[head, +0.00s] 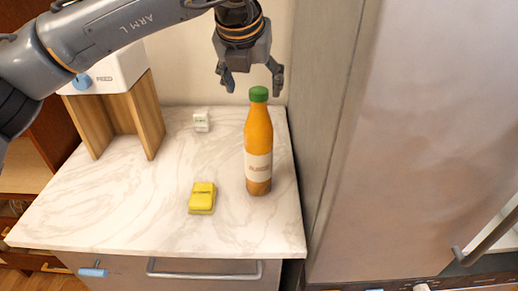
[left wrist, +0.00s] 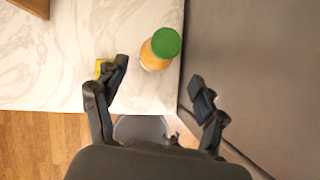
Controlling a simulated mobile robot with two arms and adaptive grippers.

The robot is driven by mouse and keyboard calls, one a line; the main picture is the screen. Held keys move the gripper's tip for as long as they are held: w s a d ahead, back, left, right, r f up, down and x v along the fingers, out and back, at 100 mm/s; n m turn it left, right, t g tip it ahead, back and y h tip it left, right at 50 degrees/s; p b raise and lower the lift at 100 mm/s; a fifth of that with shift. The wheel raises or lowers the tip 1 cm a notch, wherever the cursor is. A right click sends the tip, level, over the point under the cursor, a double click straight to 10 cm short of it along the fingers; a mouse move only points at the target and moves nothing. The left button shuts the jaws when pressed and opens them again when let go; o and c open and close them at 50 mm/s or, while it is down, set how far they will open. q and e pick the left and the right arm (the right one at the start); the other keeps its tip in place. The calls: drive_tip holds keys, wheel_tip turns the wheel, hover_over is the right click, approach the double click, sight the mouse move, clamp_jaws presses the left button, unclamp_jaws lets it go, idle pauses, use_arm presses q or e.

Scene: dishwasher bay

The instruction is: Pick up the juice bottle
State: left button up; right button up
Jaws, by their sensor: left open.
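The juice bottle (head: 259,145) stands upright on the marble counter, orange with a green cap and a pale label. My right gripper is in neither view.
A small white item (head: 201,121) sits at the back. A white device on wooden legs (head: 147,115) stands at the back left. A tall grey cabinet (head: 400,130) borders the counter's right side.

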sight(258, 100)
use_arm(q)
drive_tip(key=x, duration=0.3)
drive_tip(key=shift+w+f, duration=0.25)
drive_tip(key=shift+w, duration=0.1)
drive_tip(key=p+x, duration=0.1)
drive_tip(key=x, duration=0.1)
drive_tip(key=p+x, duration=0.2)
drive_tip(key=shift+w+d+f, duration=0.1)
drive_tip(key=shift+w+d, duration=0.15)
drive_tip(key=shift+w, duration=0.1)
drive_tip(key=shift+w+f, duration=0.2)
drive_tip(key=shift+f, duration=0.15)
drive_tip(key=shift+s+r, duration=0.1)
drive_tip(key=shift+c, duration=0.8)
clamp_jaws()
drive_tip(key=shift+r, duration=0.1)
